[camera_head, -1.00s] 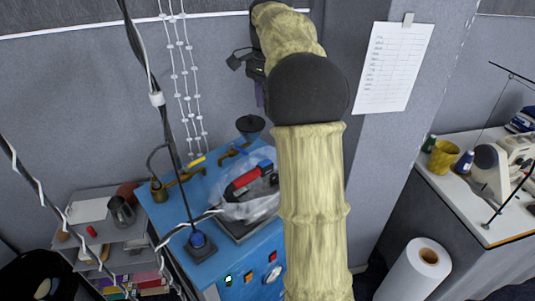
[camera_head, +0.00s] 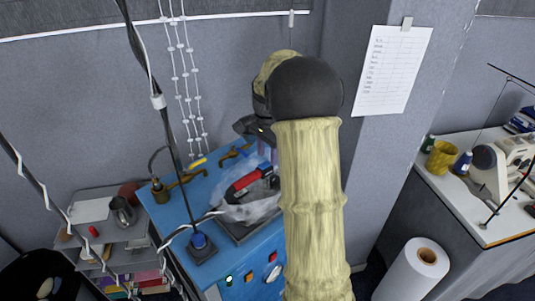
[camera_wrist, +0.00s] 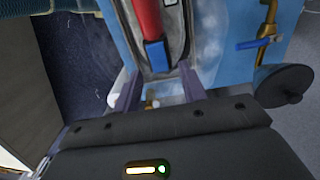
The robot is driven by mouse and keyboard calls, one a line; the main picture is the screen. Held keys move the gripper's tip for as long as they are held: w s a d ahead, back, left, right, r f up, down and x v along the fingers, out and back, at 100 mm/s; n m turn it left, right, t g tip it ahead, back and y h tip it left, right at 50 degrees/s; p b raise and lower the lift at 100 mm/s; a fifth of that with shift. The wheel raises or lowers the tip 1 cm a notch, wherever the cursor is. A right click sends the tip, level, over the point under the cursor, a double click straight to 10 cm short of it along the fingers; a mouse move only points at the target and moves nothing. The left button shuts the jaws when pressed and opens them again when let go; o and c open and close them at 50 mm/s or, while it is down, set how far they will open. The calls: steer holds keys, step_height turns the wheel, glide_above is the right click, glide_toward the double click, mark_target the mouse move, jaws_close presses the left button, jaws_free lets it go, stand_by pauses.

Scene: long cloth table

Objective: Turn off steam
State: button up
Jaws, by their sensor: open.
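The blue steam unit (camera_head: 178,212) stands below my arm, with an iron (camera_head: 250,182) resting on top. A brass valve with a yellow handle (camera_head: 198,162) is at its back left. A second brass valve (camera_head: 235,152) is just left of my gripper (camera_head: 262,148), which is low over the unit's back and partly hidden by my arm. In the wrist view my gripper (camera_wrist: 160,88) is open, its purple fingers apart. The blue-handled valve (camera_wrist: 262,43) lies right of the fingers, outside them. A small brass part (camera_wrist: 152,104) shows between the fingers; contact cannot be told.
Hanging cables (camera_head: 168,130) and the wall behind are close. The unit's front has switches and a red knob (camera_head: 272,257). A shelf (camera_head: 110,230) is left, a sewing table (camera_head: 470,205) right.

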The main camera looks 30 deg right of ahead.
steer(key=shift+f, duration=0.75)
